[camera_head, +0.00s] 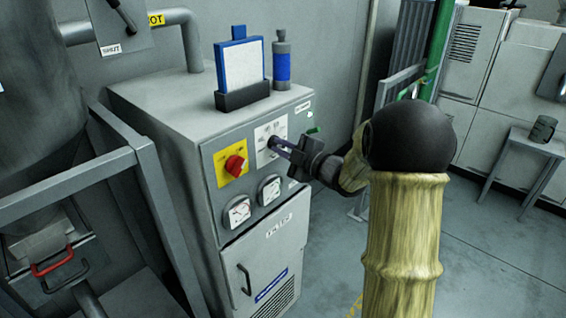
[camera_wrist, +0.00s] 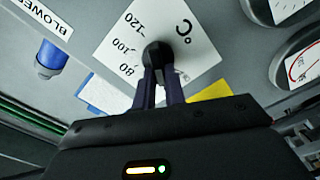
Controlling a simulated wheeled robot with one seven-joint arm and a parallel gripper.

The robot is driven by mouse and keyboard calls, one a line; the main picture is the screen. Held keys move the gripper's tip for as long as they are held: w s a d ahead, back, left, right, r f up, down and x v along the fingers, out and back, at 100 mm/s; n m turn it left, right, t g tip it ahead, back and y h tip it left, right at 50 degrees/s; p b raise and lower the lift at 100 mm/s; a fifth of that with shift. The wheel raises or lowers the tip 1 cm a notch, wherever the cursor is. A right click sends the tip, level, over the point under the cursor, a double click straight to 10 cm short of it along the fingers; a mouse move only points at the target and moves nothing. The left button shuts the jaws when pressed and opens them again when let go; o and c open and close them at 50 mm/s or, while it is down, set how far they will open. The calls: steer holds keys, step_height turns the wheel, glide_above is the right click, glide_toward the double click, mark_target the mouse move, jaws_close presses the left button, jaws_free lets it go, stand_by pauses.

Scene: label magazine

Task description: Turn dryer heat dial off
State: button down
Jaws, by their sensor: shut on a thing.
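The heat dial is a black knob (camera_wrist: 157,55) on a white plate (camera_wrist: 190,38) marked 80, 100, 120 and °C in the wrist view. My gripper (camera_wrist: 160,85) is shut on the knob, its two dark fingers on either side of it. In the head view my gripper (camera_head: 280,146) reaches the same white plate (camera_head: 268,132) on the front of the grey dryer cabinet (camera_head: 215,150). The fingers hide part of the knob, and I cannot tell which mark it points to.
A red knob on a yellow plate (camera_head: 222,172) sits left of the dial, with two gauges (camera_head: 238,212) below. A clipboard (camera_head: 240,66) and blue bottle (camera_head: 282,66) stand on top. Grey frame rails (camera_head: 70,195) are at the left.

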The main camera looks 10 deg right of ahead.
steer(key=n+b, duration=0.2)
steer(key=b, duration=0.2)
steer(key=n+b, duration=0.3)
steer(key=b, duration=0.2)
steer(key=f+n+b, duration=0.1)
steer(key=n+b, duration=0.2)
steer(key=b, duration=0.1)
steer(key=shift+r, duration=0.1)
steer(key=c, duration=1.5)
jaws_free()
steer(key=shift+o, duration=0.2)
steer(key=shift+s, duration=0.1)
steer(key=v, duration=1.7)
steer(key=shift+b, duration=0.45)
